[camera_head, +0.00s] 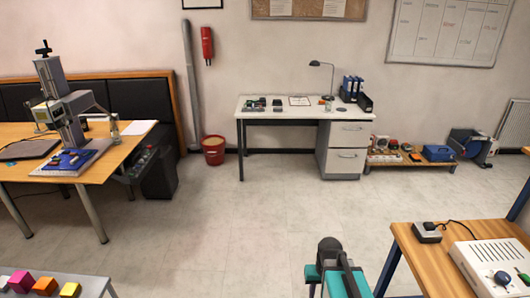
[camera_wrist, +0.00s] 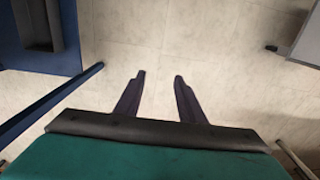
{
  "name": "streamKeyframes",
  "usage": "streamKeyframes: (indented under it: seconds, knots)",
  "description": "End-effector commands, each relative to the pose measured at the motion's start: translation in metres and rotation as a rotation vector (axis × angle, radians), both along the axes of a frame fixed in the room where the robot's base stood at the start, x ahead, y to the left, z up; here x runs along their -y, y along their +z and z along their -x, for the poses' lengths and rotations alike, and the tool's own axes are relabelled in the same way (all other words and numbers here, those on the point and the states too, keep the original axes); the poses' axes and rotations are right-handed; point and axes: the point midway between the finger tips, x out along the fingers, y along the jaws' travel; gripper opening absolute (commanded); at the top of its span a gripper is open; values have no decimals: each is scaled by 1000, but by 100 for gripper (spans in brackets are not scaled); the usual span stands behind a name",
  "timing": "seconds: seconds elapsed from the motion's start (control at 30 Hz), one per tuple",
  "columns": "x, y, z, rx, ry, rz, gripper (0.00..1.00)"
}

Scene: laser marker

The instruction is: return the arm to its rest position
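My gripper (camera_wrist: 158,77) shows in the wrist view with its two dark fingers apart and nothing between them. Bare tiled floor lies below the fingers. In the head view my teal and dark grey arm (camera_head: 336,272) is folded at the bottom, right of centre. I cannot make out the fingers in that view.
A wooden bench (camera_head: 415,252) with a white control box (camera_head: 497,268) stands close on the right. A grey surface with coloured blocks (camera_head: 45,286) is at the lower left. A white desk (camera_head: 285,113) is at the back. The middle floor (camera_head: 230,215) is clear.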

Motion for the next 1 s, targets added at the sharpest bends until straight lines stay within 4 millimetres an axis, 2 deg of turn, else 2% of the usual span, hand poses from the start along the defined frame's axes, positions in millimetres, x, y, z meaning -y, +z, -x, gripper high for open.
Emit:
streamKeyframes:
  seconds: [0.17, 0.37, 0.57, 1.0]
  knots:
    - [-27, -8, 20, -3, 5, 2, 36]
    - [-26, -36, 39, -52, 2, 2, 36]
    - [-26, -68, 67, -114, 3, 2, 36]
    - [-25, -154, 165, -309, 7, 1, 36]
